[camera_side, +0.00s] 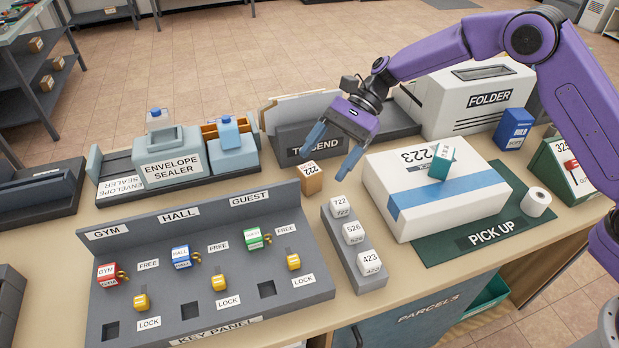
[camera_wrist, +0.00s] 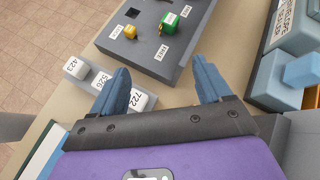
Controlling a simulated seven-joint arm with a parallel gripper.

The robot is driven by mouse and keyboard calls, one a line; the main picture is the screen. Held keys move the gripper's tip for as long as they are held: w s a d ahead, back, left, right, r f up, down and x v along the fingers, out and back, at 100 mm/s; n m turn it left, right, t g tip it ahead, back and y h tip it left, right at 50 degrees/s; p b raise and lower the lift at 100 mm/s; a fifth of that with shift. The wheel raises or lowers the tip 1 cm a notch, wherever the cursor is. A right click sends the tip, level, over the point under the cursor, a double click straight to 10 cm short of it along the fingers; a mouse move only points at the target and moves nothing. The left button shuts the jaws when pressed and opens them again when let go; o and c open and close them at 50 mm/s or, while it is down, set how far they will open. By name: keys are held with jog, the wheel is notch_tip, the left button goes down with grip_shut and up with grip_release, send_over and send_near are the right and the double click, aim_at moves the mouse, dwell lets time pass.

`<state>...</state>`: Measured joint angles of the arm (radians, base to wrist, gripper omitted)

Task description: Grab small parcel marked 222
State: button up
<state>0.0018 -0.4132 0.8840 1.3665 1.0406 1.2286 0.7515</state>
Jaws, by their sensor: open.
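The small brown parcel marked 222 (camera_side: 311,178) stands on the table in front of the TO SEND tray (camera_side: 300,140), its white label on top. My gripper (camera_side: 327,160) is open and empty, tilted downward. In the side view its fingers appear just above and to the right of the parcel, apart from it. The parcel does not show in the wrist view.
A large white parcel marked 223 (camera_side: 385,202) lies to the right on the green PICK UP mat (camera_side: 455,249). The key panel (camera_side: 150,225) and envelope sealer (camera_side: 172,153) stand left.

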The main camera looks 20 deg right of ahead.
aim_at(314, 167)
jog(key=w+f+m+y, duration=0.1)
jog(key=w, duration=0.1)
jog(key=w+f+m+t+y, duration=0.1)
jog(key=w+m, duration=0.1)
jog(key=w, duration=0.1)
jog(key=w+f+m+y, duration=0.1)
jog(key=w, duration=0.2)
jog(key=shift+f+m+t, duration=0.15)
jog(key=shift+m+t, duration=0.15)
jog(key=shift+m, duration=0.1)
jog(key=shift+w+f+m, duration=0.3)
notch_tip(314, 167, down, 4)
jog(key=shift+d+f, duration=0.1)
notch_tip(314, 167, down, 2)
jog(key=shift+f, duration=0.25)
jog(key=shift+x, duration=1.15)
jog(key=shift+a+f+y, duration=0.1)
jog(key=shift+a+y, duration=0.2)
jog(key=shift+a, duration=0.1)
jog(key=c, duration=1.1)
